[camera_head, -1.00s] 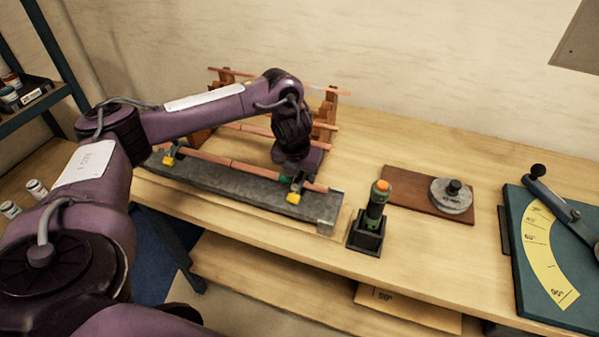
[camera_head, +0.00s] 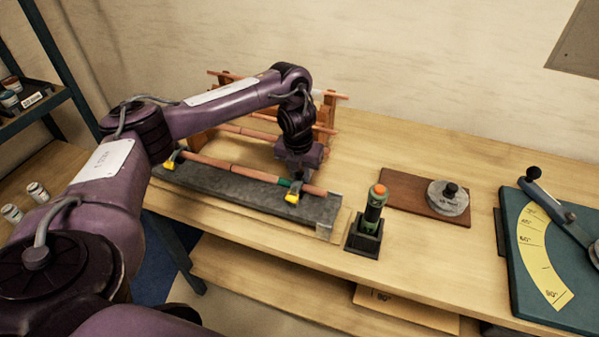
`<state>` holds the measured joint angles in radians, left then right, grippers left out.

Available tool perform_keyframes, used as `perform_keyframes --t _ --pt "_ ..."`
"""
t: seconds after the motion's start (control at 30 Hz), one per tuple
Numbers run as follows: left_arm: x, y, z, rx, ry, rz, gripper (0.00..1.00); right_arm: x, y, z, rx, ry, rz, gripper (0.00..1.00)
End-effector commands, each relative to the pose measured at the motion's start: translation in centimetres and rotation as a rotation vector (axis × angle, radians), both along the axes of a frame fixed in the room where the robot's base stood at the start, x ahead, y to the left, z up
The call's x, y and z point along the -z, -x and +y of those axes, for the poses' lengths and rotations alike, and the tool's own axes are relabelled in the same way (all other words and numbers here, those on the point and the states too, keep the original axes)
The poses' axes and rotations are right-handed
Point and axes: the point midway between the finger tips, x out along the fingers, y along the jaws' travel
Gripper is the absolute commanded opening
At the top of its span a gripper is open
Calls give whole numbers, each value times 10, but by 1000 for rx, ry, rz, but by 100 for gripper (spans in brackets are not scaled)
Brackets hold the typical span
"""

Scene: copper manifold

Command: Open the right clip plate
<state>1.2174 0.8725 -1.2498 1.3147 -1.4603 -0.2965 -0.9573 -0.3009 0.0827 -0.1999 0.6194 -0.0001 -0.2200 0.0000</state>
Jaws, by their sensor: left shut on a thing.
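A copper pipe (camera_head: 213,164) lies along a grey fixture bar (camera_head: 235,191) with a clip at each end. The right clip plate (camera_head: 295,188) is a small grey piece with a yellow tab, near the bar's right end beside a green band on the pipe. My left gripper (camera_head: 298,178) points down onto it from behind and is shut on it; the fingertips are small and partly hidden. The plate looks tilted up, but its exact angle is hard to tell. The left clip plate (camera_head: 172,160), also with a yellow tab, is apart from the gripper. My right gripper is out of view.
A wooden rack with copper pipes (camera_head: 328,118) stands behind the bar. A green tool with an orange top (camera_head: 373,210) stands in a black holder to the right.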

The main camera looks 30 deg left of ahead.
Motion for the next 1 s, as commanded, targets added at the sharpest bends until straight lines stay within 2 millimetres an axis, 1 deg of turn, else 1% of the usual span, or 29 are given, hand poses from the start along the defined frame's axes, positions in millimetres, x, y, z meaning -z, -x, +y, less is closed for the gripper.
perform_keyframes --t 0.03,0.1,0.23,0.6,0.7,1.0 --pt "-3 -4 1 -4 0 -12 10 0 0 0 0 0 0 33" --pt "-5 -4 1 -5 0 -10 10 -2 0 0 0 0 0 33" --pt "-8 -8 2 -6 4 11 10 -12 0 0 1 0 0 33" --pt "-9 -20 5 -7 25 96 10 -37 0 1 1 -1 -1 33" --pt "-8 -22 5 -5 29 108 10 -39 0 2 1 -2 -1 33" --pt "-6 -22 5 -5 29 112 10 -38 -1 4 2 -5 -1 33"
